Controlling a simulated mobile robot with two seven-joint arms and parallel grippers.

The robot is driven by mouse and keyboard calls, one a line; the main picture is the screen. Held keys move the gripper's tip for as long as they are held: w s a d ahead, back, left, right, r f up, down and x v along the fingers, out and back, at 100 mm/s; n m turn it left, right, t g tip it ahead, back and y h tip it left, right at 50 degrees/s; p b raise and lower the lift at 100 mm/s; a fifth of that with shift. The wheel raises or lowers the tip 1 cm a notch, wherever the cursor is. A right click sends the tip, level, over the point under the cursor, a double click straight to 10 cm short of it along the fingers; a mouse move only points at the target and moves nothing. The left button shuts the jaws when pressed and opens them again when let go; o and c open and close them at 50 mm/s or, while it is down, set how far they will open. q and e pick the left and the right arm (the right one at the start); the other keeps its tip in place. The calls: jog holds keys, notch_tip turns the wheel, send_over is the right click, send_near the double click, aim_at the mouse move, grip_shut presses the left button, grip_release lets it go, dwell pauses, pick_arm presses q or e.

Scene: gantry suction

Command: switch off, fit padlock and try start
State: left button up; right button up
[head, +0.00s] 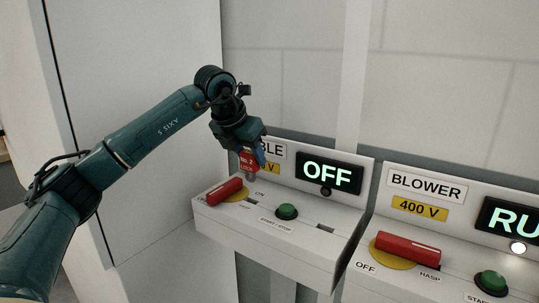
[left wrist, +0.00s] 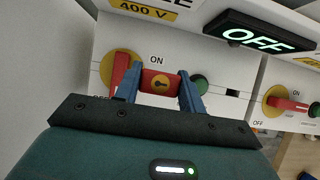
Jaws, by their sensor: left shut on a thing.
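My left gripper (head: 256,158) is shut on a red padlock (head: 248,161) marked "No. 2 LOCK" and holds it above the left control box (head: 290,238). In the left wrist view the padlock (left wrist: 160,83) sits between the blue fingertips (left wrist: 160,90), its keyhole facing the camera. The left box has a red switch handle (head: 225,191) on a yellow disc, a green start/stop button (head: 287,211) and a lit display (head: 328,174) reading OFF. The shackle tip hangs near the handle; I cannot tell whether it touches anything. My right gripper is out of view.
The blower box (head: 405,285) stands to the right, with its own red handle (head: 408,248), green button (head: 492,282) and a display (head: 511,221) cut off after "RU". A white cabinet (head: 160,190) stands at the left. A gap separates the two boxes.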

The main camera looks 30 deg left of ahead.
aim_at(251, 182)
pick_arm(q)
jog(key=shift+r, duration=0.1)
notch_tip(251, 182, down, 3)
jog(key=shift+f+b, duration=0.1)
jog(key=shift+b, duration=0.8)
jog(key=shift+f+b, duration=0.3)
jog(key=shift+f, duration=0.15)
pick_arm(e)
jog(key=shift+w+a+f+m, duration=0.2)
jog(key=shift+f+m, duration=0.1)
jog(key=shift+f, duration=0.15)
pick_arm(q)
jog(key=shift+f, duration=0.1)
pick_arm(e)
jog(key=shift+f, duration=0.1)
